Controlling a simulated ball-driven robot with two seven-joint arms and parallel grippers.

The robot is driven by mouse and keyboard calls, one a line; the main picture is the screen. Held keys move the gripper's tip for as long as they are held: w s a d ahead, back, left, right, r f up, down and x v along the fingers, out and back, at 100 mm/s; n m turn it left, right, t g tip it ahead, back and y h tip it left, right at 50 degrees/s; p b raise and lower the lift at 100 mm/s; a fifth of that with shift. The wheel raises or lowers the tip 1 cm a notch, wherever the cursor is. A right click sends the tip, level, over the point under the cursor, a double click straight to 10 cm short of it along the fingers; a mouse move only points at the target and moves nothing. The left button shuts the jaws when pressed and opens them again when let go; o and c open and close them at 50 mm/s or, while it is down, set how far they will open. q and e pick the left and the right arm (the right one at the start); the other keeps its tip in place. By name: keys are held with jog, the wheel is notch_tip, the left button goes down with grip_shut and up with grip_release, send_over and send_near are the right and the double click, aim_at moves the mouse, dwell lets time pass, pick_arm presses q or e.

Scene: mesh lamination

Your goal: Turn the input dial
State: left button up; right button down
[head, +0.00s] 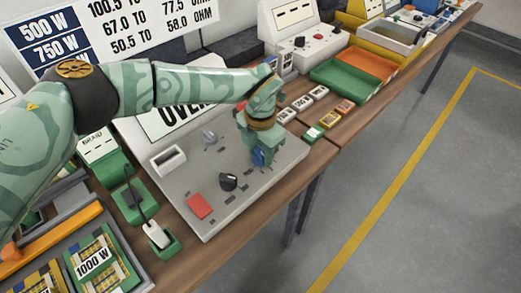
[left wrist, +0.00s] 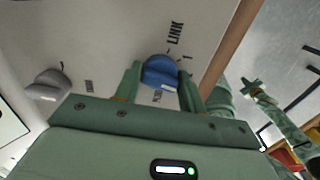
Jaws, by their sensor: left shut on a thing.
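A blue dial (head: 259,156) sits on the light grey panel (head: 185,198), near the panel's right side. My left gripper (head: 256,158) reaches down to it and is shut on it. In the left wrist view the blue dial (left wrist: 161,73) is between the two green fingers, with the printed word LINK beside it. A grey dial (head: 209,136) and a black dial (head: 228,182) stand elsewhere on the panel. I cannot read a label that says input. A small green arm end, perhaps my right gripper (left wrist: 251,86), shows in the left wrist view.
A red block (head: 199,206) and a white socket (head: 168,160) are on the panel. Green and orange trays (head: 345,83) and small modules stand to the right. Green holders (head: 130,200) are at left. The table's front edge is close to the panel.

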aim_at(261, 151)
pick_arm(q)
jog(key=m, duration=0.3)
jog(key=shift+m, duration=0.4)
jog(key=m+b, duration=0.1)
jog(key=m, duration=0.2)
jog(key=shift+m, duration=0.3)
jog(key=m+b, duration=0.1)
jog(key=m, duration=0.5)
jog(key=shift+m, duration=0.3)
jog(key=o, duration=0.9)
notch_tip(261, 151, up, 16)
jog(key=p, duration=0.3)
jog(key=shift+r, duration=0.2)
